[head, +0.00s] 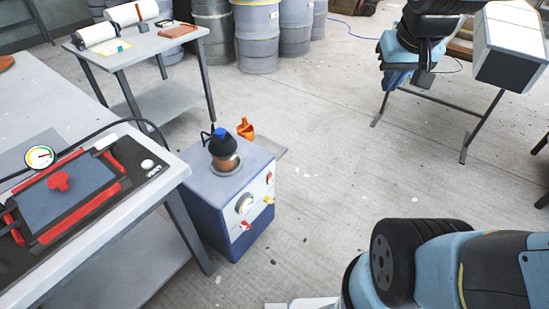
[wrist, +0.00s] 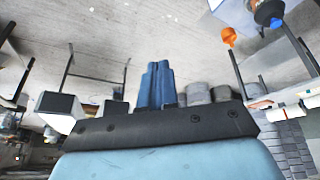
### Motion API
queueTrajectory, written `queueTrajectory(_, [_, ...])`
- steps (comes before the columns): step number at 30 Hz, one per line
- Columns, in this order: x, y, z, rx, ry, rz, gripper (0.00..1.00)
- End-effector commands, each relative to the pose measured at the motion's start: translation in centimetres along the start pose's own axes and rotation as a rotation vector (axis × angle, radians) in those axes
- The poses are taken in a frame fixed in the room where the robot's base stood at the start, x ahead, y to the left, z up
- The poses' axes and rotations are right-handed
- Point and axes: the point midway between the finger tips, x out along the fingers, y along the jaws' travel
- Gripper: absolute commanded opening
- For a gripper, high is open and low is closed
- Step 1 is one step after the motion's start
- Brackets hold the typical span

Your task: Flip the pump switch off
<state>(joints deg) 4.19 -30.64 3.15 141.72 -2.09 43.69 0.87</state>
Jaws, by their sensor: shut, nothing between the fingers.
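The pump (head: 222,208) is a blue-grey box on the floor, left of the middle of the head view. Its front carries a round gauge (head: 244,203), a red lever-like part (head: 245,226), a small white plate with a red part (head: 269,179) and a yellow part (head: 268,199). I cannot tell which is the switch or how it is set. In the wrist view the pump (wrist: 237,12) is cut off at the top right, its front unclear. My gripper (head: 397,80) is up at the right, well away from the pump. Its blue fingers (wrist: 156,66) are together and empty.
A workbench with a red-framed mould (head: 80,190) stands left of the pump, its edge close by. An orange funnel-like thing (head: 245,129) is behind the pump. Barrels (head: 256,35) stand at the back and a box on a stand (head: 510,50) at right. Open floor lies between.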

Motion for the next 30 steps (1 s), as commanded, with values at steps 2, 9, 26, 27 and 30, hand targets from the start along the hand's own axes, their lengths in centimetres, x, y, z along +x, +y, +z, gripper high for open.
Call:
queueTrajectory(2, [2.1,0.1,-1.1,0.0,-0.023,0.011,0.0])
queueTrajectory(9, [8.3,0.2,-4.0,-0.005,-0.068,0.024,0.0])
queueTrajectory(26, [24.6,-0.1,-6.1,0.011,-0.159,-0.052,0.0])
queueTrajectory(27, [25.8,-0.1,-6.0,0.015,-0.164,-0.063,0.0])
queueTrajectory(30, [28.7,-0.4,-5.7,0.029,-0.178,-0.092,0.0])
